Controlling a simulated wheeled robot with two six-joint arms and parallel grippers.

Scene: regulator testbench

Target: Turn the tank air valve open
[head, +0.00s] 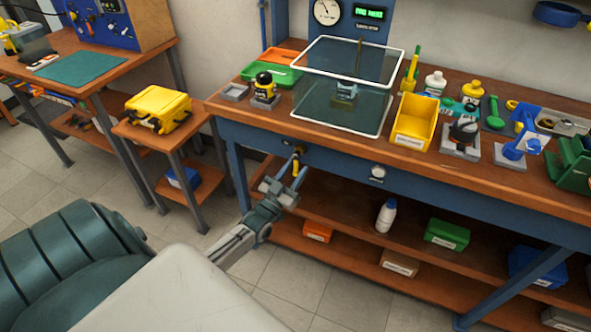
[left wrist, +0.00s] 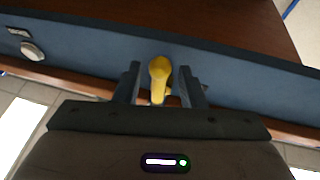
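The yellow valve lever (head: 296,166) sits on the blue front rail of the workbench, below the tabletop. In the left wrist view the yellow lever (left wrist: 160,72) points toward the camera between my two fingers. My left gripper (head: 285,184) is at the lever in the head view. In the left wrist view the left gripper (left wrist: 160,88) is open, with a finger on each side of the lever and visible gaps. The valve body is largely hidden behind the lever and fingers. My right gripper is not in view.
A clear-walled box (head: 340,104) and a yellow bin (head: 414,122) stand on the benchtop above. Floor is clear left of the bench.

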